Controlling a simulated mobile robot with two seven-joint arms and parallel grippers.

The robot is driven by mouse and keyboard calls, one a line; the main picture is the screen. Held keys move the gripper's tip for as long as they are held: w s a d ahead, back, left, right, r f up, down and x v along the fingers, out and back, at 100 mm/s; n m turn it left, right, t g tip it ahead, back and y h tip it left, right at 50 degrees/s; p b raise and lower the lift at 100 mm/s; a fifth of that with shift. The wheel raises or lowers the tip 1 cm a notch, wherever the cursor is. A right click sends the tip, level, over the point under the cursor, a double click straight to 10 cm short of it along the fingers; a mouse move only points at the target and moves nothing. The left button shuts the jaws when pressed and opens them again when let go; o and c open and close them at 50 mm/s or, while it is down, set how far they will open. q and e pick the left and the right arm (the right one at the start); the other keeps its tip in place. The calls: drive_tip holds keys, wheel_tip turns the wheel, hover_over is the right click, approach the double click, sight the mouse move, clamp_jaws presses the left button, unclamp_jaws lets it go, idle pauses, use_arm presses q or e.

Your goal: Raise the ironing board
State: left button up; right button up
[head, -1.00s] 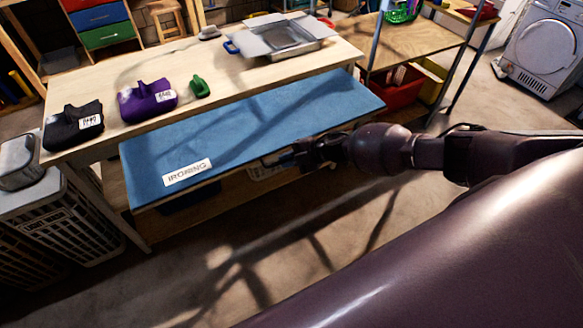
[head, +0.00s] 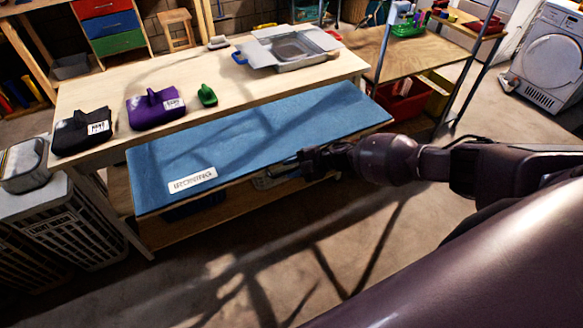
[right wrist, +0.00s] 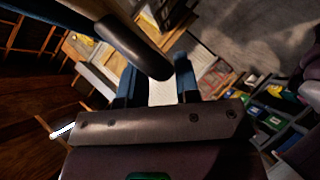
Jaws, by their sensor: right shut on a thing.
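The ironing board (head: 250,135) is a long blue panel with a white "IRONING" label (head: 192,180) near its left end. It lies along the front side of the wooden workbench (head: 225,90), in front of and below the bench top. My right gripper (head: 292,164) is at the middle of the board's front edge, shut on it. Its fingers hide the exact contact. In the right wrist view my right gripper's fingers (right wrist: 157,82) stand a little apart, and the grip is hard to make out. My left gripper is not in view.
A black jug (head: 82,132), a purple jug (head: 156,108), a green item (head: 207,95) and a metal tray (head: 290,47) sit on the bench. Grey laundry baskets (head: 70,222) stand at left. The floor in front (head: 200,290) is clear.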

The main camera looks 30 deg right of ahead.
drive_tip(key=v, duration=1)
drive_tip(key=shift+d+r, duration=0.25)
drive_tip(key=shift+s, duration=0.15)
drive_tip(key=w+a+r+m+t+h, duration=0.25)
drive_tip(key=w+a+r+t, duration=0.2)
drive_tip(key=a, duration=0.25)
drive_tip(key=s+a+m+t+h, duration=0.2)
drive_tip(key=s+a+m, duration=0.35)
drive_tip(key=m, duration=0.25)
drive_tip(key=s+d+f+m+h, duration=0.2)
drive_tip(key=s+f+m, duration=0.1)
drive_tip(key=s, duration=0.4)
drive_tip(key=s+d+f+m+g+h, duration=0.1)
drive_tip(key=s+f+m+h, duration=0.1)
drive_tip(key=s, duration=0.6)
drive_tip(key=s+d+f+m+g+h, duration=0.1)
drive_tip(key=s+d+f+m+h, duration=0.1)
drive_tip(key=s+f+m, duration=0.2)
drive_tip(key=s+m, duration=0.2)
drive_tip(key=s, duration=0.1)
drive_tip(key=shift+s+d+f, duration=0.2)
drive_tip(key=shift+d+f, duration=0.05)
drive_tip(key=shift+d, duration=0.1)
